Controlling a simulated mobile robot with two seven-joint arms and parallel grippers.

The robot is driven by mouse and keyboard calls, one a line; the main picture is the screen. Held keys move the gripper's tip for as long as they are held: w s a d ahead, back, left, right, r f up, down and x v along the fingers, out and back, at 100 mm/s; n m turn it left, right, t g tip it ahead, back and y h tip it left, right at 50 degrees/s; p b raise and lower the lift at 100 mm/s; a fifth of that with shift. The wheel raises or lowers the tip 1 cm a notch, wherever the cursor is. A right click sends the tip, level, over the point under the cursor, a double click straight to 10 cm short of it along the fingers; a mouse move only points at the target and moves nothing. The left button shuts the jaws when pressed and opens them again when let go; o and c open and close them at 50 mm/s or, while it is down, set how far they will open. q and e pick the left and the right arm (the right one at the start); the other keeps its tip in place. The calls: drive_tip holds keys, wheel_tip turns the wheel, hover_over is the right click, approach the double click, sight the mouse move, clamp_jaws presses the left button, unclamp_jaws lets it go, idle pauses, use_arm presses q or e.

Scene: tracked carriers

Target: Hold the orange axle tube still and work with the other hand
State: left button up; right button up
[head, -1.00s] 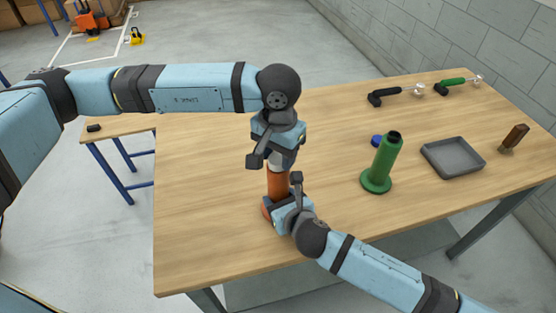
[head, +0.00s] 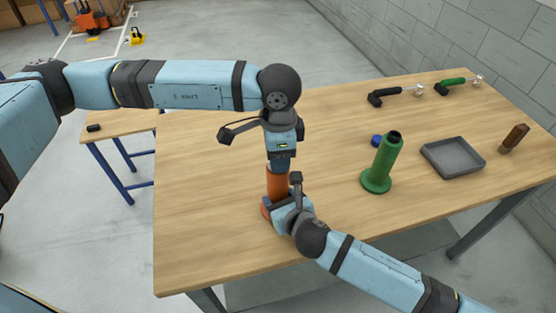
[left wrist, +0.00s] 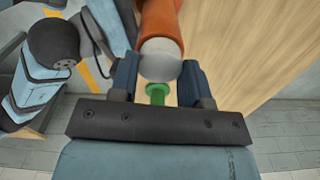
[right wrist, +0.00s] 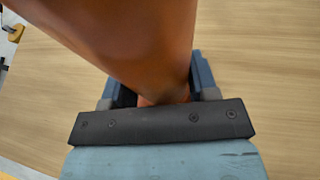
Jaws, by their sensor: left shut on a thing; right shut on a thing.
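The orange axle tube (head: 277,182) stands upright near the front left of the table, its foot partly hidden by my right gripper. My right gripper (head: 279,205) is shut on the tube low down; the tube (right wrist: 130,40) fills much of the right wrist view. My left gripper (head: 281,158) points down over the tube's top. It is shut on a pale grey cap-like piece (left wrist: 160,62) at the tube's end, which shows between its fingers in the left wrist view. I cannot tell how the piece is joined to the tube.
Further right are a grey tray (head: 452,158) and a brown-handled brush (head: 514,138).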

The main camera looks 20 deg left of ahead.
use_arm(q)
drive_tip(key=o, duration=1)
use_arm(e)
drive_tip(key=shift+r, duration=0.15)
